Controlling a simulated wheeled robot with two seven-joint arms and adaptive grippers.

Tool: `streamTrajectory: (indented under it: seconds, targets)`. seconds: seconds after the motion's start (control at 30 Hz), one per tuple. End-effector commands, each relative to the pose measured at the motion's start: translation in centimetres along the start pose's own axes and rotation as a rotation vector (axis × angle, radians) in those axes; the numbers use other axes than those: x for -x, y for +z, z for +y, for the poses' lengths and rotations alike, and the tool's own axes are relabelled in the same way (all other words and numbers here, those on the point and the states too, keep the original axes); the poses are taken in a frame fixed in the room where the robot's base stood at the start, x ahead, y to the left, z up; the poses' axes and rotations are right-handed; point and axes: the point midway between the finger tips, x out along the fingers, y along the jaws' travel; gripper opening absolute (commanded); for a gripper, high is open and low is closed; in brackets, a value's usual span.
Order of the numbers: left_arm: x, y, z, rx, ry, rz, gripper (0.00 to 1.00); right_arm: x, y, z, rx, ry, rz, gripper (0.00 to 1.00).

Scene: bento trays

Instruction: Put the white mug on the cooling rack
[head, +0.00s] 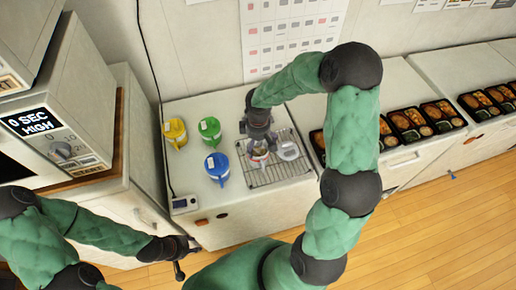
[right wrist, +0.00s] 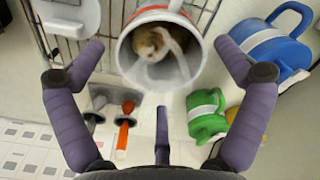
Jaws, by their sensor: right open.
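The white mug (head: 259,158) is at the left part of the wire cooling rack (head: 280,177) in the head view. In the right wrist view the mug (right wrist: 185,75) is seen from above, with a red band and something brownish inside. Rack wires show beside it; whether its base rests on them is hard to tell. My right gripper (head: 259,143) is just above the mug, open, with its fingers apart on either side and no clear contact. My left gripper (head: 187,257) is low in front of the counter, open and empty.
A blue mug (head: 217,170), green mug (head: 210,130) and yellow mug (head: 175,132) stand left of the rack. A pale item (head: 288,151) lies on the rack's right part. A small scale-like device (head: 184,203) is at the counter's front left. Bento trays (head: 407,122) line the right counters.

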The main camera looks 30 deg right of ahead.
Motion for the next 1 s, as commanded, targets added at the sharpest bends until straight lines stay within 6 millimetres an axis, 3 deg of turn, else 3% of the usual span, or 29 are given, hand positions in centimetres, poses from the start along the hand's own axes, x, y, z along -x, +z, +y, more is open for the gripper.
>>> streamTrajectory:
  seconds: [0.2,0.4,1.0]
  targets:
    - [0.3,0.0,0.1,0.000,0.000,0.000,0.40,4.3,-0.1,0.1,-0.001,0.002,0.002,1.00]
    - [0.5,0.0,0.2,0.000,0.000,0.000,0.40,6.3,0.0,0.0,0.000,0.000,-0.001,1.00]
    - [0.5,0.0,0.2,0.000,0.000,0.000,0.40,6.8,0.0,0.0,-0.001,-0.001,-0.001,1.00]
